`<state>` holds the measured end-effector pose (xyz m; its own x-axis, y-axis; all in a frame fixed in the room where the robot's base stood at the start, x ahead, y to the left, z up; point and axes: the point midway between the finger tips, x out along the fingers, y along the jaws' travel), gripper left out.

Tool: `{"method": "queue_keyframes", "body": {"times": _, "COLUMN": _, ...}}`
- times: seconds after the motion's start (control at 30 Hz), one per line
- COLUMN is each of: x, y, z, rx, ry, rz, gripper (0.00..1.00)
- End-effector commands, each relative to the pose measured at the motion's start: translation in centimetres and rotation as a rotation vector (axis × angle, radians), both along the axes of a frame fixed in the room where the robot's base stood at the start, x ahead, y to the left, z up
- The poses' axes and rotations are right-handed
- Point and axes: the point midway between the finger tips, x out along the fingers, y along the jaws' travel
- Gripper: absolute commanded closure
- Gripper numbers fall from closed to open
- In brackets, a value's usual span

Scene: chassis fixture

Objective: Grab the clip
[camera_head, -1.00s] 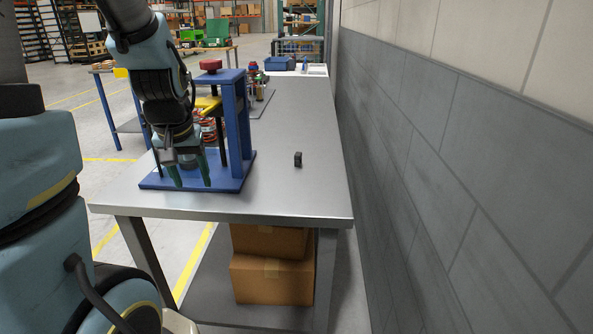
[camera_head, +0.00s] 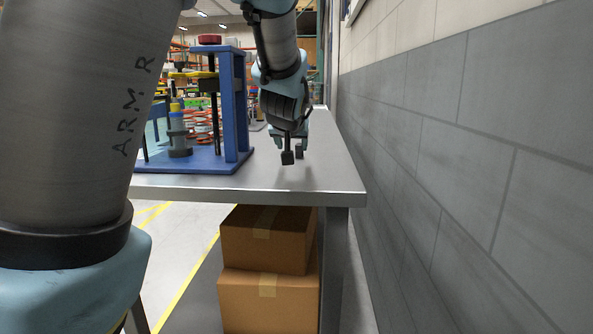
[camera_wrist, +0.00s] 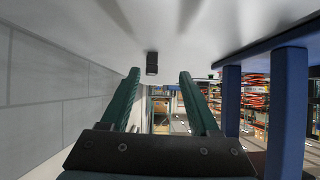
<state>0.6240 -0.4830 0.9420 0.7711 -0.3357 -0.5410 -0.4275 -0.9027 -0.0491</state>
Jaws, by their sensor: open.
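The clip (camera_head: 300,153) is a small black block on the bare metal table top, near the right side of the table. It also shows in the wrist view (camera_wrist: 151,63), just beyond the fingertips and a little left of the middle of the gap. My gripper (camera_head: 290,147) hangs over the table right at the clip. In the wrist view my gripper (camera_wrist: 159,74) has its two green fingers spread apart with nothing between them. A dark block under my wrist partly covers the space by the clip in the head view.
A blue press-like fixture (camera_head: 232,110) with a blue base plate stands left of my gripper. The metal table (camera_head: 335,180) is clear around the clip. A grey wall (camera_head: 450,150) runs along the right. Cardboard boxes (camera_head: 268,300) sit under the table.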

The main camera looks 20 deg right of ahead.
Motion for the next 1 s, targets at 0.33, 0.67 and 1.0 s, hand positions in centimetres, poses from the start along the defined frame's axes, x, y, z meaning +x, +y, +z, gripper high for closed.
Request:
{"method": "queue_keyframes", "body": {"times": 0.33, "x": -0.3, "y": -2.1, "z": 1.7, "rx": -0.097, "ry": -0.091, "rz": 0.004, "gripper": 0.38}}
{"method": "queue_keyframes", "body": {"times": 0.67, "x": 2.1, "y": -2.9, "z": 0.4, "rx": -0.098, "ry": -0.091, "rz": 0.008, "gripper": 0.38}}
{"method": "queue_keyframes", "body": {"times": 1.0, "x": 4.0, "y": -4.0, "z": -0.6, "rx": -0.096, "ry": -0.09, "rz": 0.005, "gripper": 0.38}}
